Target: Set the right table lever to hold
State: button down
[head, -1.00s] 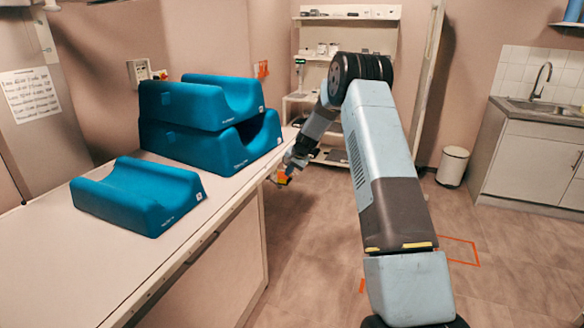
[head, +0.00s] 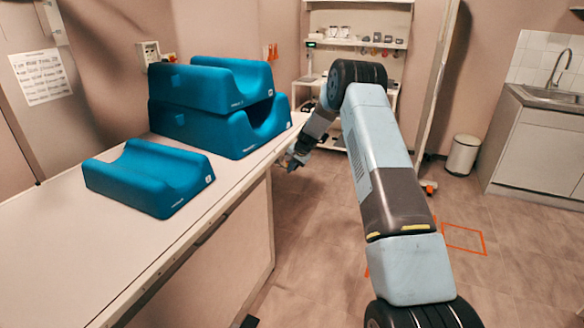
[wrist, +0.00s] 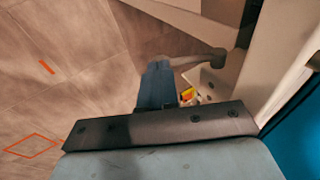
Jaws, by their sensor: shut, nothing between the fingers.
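In the wrist view, a grey lever-like bar (wrist: 198,60) with a rounded end sticks out beside a pale plate on the table's side. A small yellow and orange patch (wrist: 187,95) shows below it. My gripper (wrist: 157,80) is shut and empty, with its tip close to the bar's left end; I cannot tell whether they touch. In the head view my gripper (head: 293,163) is small and dark, beside the far right edge of the table (head: 120,245). The lever cannot be made out there, and its set position cannot be read.
Several blue cushions (head: 150,178) lie on the table. Behind stand a shelf unit (head: 357,45), a white bin (head: 463,154) and a sink cabinet (head: 540,140). Orange outlines (head: 463,240) mark the floor. The floor right of the table is open.

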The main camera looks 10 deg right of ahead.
jog(key=shift+f+t+y, duration=0.3)
jog(key=s+a+x, duration=0.1)
jog(key=x, duration=0.6)
jog(key=shift+f+y, duration=0.2)
jog(key=shift+y, duration=0.2)
dwell(0.6)
jog(key=shift+w+a, duration=0.1)
jog(key=shift+w, duration=0.1)
dwell(0.5)
jog(key=s+d, duration=1)
jog(key=shift+r, duration=0.3)
jog(key=shift+w, duration=0.1)
